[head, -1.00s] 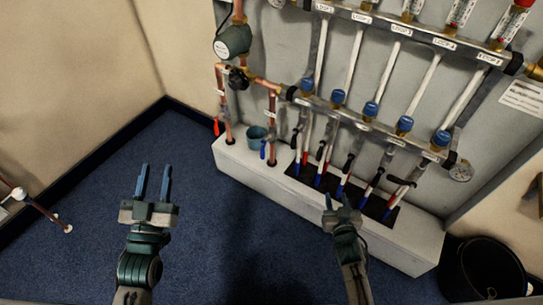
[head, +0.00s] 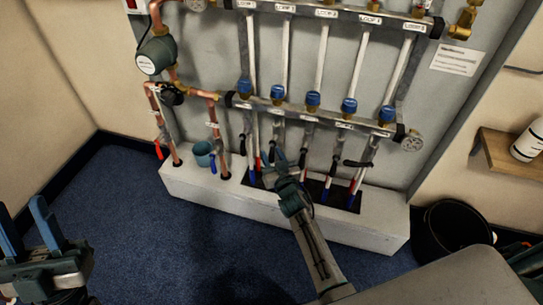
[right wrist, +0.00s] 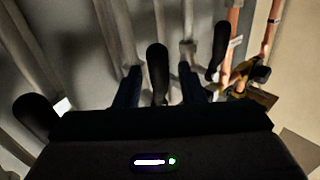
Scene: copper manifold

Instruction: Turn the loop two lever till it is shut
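The loop two lever (head: 271,151) is a black-handled lever below the second blue cap from the left on the manifold's lower rail. In the right wrist view a black lever (right wrist: 157,72), which appears to be the same one, stands between my fingers with a gap on each side. My right gripper (head: 281,155) is open at that lever, and its fingers also show in the right wrist view (right wrist: 159,86). Contact deeper between the fingers is hidden. My left gripper (head: 24,212) is open and empty at the lower left, away from the manifold.
Neighbouring black levers stand close on both sides in the right wrist view, one to the right (right wrist: 218,50) and one to the left (right wrist: 35,115). A black bucket (head: 447,232) stands at right.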

